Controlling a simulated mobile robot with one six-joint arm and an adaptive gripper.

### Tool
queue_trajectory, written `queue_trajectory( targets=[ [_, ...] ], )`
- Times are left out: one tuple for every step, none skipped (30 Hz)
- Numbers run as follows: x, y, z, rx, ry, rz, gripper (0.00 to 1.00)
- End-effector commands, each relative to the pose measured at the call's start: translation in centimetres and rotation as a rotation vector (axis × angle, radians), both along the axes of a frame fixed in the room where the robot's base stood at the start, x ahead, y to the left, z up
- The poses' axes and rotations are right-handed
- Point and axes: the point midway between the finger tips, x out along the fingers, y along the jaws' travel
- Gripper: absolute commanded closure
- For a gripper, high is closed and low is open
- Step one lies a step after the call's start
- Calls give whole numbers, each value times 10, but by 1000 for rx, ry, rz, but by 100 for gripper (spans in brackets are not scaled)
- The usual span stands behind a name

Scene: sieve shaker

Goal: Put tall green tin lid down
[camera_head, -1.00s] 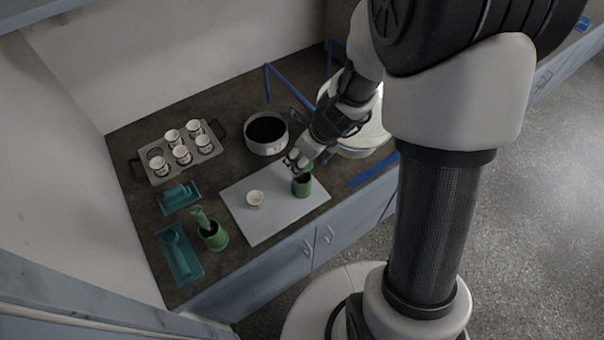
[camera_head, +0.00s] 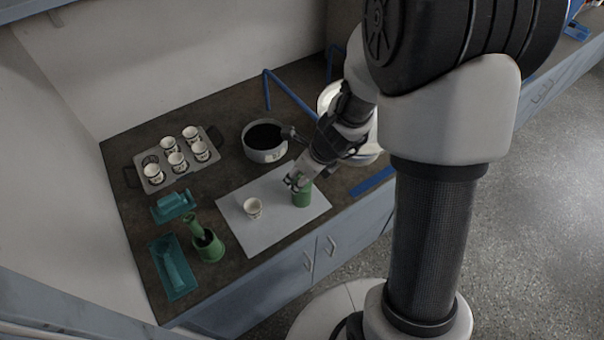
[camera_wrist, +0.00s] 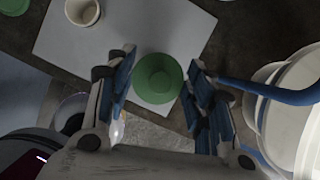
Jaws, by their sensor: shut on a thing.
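The tall green tin (camera_head: 302,197) stands upright on the white board, near its right corner. My gripper (camera_head: 298,182) is right over it, pointing down. In the wrist view my gripper (camera_wrist: 159,76) is shut on the round green lid (camera_wrist: 157,78), which has a raised round middle and lies between the blue finger pads. The lid is at the tin's mouth, and the tin's dark opening does not show. I cannot tell whether the lid rests on the rim or is just above it.
A white cup (camera_head: 253,207) stands on the white board (camera_head: 262,236), left of the tin. A grey pot (camera_head: 265,152) is behind. A tray (camera_head: 205,168) of cups, teal trays (camera_head: 178,288) and a green mortar (camera_head: 210,249) are at left. A white round device stands right of my gripper.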

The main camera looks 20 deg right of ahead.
Motion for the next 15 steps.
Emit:
queue_trajectory(
  targets=[
    [0, 0, -3, 0, 0, 0, 68],
    [0, 0, -4, 0, 0, 0, 68],
    [0, 0, -5, 0, 0, 0, 68],
    [0, 0, -6, 0, 0, 0, 68],
    [0, 0, -7, 0, 0, 0, 68],
    [0, 0, -6, 0, 0, 0, 50],
    [0, 0, -5, 0, 0, 0, 48],
    [0, 0, -5, 0, 0, 0, 46],
    [0, 0, -5, 0, 0, 0, 43],
    [0, 0, -5, 0, 0, 0, 41],
    [0, 0, -5, 0, 0, 0, 39],
    [0, 0, -5, 0, 0, 0, 36],
    [0, 0, -5, 0, 0, 0, 34],
    [0, 0, -5, 0, 0, 0, 32],
    [0, 0, -5, 0, 0, 0, 31]
  ],
)
